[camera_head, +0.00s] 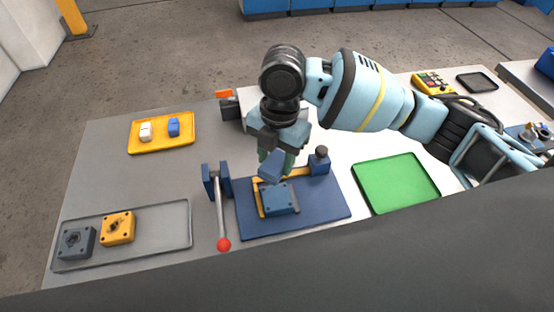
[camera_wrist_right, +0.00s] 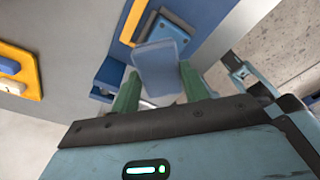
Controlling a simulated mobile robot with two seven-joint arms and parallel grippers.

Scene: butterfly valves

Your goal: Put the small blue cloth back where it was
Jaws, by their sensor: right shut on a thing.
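The small blue cloth (camera_head: 271,167) is pinched between the green fingertips of my right gripper (camera_head: 275,158). The gripper points down and holds the cloth above the blue fixture plate (camera_head: 318,209), by the blue square block (camera_head: 281,199) set against a yellow bracket. The cloth also shows in the right wrist view (camera_wrist_right: 163,66), spread out between the two green fingers. A yellow tray (camera_head: 161,146) at the back left of the table holds a white piece (camera_head: 146,131) and a blue piece (camera_head: 173,127). My left gripper is not in view.
A lever with a red knob (camera_head: 223,245) stands left of the fixture plate. A grey tray (camera_head: 166,241) holds a dark block and a yellow block. A green tray (camera_head: 397,184) to the right is empty. A yellow handheld device (camera_head: 432,83) lies farther back.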

